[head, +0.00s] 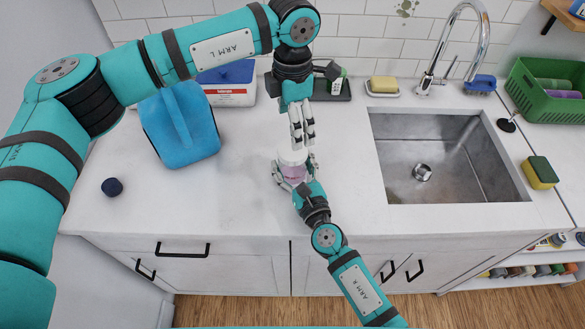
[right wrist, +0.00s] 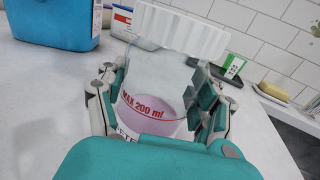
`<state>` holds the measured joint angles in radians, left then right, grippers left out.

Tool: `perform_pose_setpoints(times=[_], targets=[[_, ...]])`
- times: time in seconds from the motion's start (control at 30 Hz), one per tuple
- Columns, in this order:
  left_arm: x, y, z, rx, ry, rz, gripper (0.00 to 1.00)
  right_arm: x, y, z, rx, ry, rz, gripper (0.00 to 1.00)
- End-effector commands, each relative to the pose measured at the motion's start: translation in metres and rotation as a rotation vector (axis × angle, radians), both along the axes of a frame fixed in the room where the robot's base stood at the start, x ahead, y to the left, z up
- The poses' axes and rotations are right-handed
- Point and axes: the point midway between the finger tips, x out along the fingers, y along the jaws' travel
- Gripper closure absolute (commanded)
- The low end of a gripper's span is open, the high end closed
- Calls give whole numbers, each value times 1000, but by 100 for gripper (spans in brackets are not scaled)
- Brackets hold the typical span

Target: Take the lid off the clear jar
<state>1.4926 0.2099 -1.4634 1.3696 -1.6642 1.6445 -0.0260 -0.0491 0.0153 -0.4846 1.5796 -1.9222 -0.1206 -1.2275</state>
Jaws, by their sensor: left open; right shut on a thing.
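The clear jar (right wrist: 160,92) stands on the white counter with pale purple contents and red "MAX 200 ml" lettering. Its ribbed white lid (right wrist: 180,30) sits on top; in the head view the lid (head: 292,156) is small and pale. My right gripper (head: 294,176) is shut on the jar body from the front, with a finger on each side in the right wrist view (right wrist: 160,112). My left gripper (head: 303,138) is open and points down just above and behind the lid. Whether its fingertips touch the lid is not clear.
A blue jug (head: 180,125) stands at the left, with a dark blue cap (head: 112,187) on the counter. A detergent box (head: 229,82) and a soap dish (head: 383,88) stand at the back. The sink (head: 445,155) is right of the jar.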

Motion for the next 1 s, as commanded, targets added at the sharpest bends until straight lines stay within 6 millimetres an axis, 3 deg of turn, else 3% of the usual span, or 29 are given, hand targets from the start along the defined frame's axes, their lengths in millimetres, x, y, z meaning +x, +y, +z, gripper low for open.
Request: perform_pose_setpoints(times=[0.13,0.27,1.0], targets=[[0,0,0,0,0,-37,15,0,0,0,-1,0,0,100],[0,0,0,0,0,-184,15,0,0,0,-1,0,0,100],[-1,-1,0,-1,0,-1818,15,0,0,0,0,0,0,100]])
